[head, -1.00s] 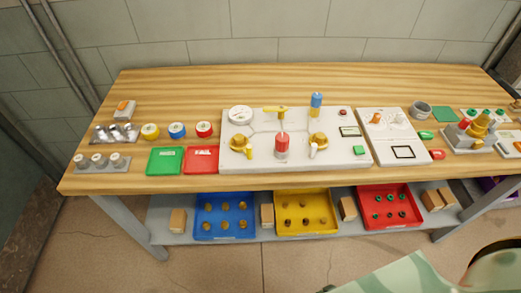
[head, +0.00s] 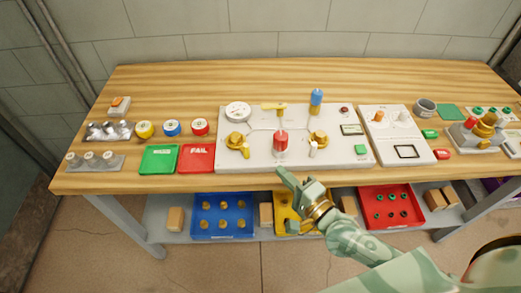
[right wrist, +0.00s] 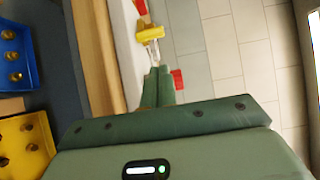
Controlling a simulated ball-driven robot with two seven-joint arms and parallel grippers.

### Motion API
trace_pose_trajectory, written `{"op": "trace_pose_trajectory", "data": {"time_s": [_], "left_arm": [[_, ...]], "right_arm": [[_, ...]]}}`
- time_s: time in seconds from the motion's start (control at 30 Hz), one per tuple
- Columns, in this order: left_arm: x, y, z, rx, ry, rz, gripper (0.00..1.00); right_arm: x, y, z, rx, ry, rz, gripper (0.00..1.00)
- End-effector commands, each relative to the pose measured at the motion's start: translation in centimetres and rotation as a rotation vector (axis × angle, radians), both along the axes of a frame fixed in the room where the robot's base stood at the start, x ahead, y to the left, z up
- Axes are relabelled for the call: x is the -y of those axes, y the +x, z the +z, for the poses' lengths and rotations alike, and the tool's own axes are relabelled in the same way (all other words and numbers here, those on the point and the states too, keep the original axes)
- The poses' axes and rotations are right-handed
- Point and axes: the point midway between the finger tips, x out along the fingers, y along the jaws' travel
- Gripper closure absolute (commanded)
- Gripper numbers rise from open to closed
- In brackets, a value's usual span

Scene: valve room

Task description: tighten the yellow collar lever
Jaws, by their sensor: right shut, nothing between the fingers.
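A white panel (head: 262,160) lies on the bench. At its left, a brass collar (head: 237,141) has a small yellow lever (head: 245,151) pointing toward the front edge. Another brass collar (head: 318,138) has a white lever (head: 313,150). A yellow T-shaped handle (head: 273,106) stands at the back. My right gripper (head: 286,177) is in front of the panel's front edge, below the red-topped valve (head: 281,142). Its fingers (right wrist: 158,86) are together and empty. The right wrist view shows a yellow piece (right wrist: 150,33) ahead of them; I cannot tell which. My left gripper is not in view.
A green tray (head: 159,159) and a red tray (head: 197,158) lie left of the panel. A second white panel (head: 385,145) is at its right. Blue (head: 223,226), yellow (right wrist: 22,146) and red (head: 390,218) bins sit on the lower shelf. The bench's back strip is clear.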

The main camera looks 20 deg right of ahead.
Motion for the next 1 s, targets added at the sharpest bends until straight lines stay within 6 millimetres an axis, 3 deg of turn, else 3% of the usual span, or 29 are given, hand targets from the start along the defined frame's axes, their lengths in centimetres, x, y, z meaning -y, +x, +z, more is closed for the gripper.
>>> {"op": "trace_pose_trajectory", "data": {"time_s": [0.27,0.7,1.0], "left_arm": [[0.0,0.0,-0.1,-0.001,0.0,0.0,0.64],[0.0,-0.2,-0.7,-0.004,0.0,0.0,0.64],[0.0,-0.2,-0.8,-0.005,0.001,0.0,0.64]], "right_arm": [[-0.3,0.9,0.0,0.002,-0.003,-0.002,1.0],[-2.7,7.9,-0.1,0.002,-0.005,-0.001,1.0],[-3.3,9.5,-0.1,0.001,-0.005,0.0,1.0]]}}
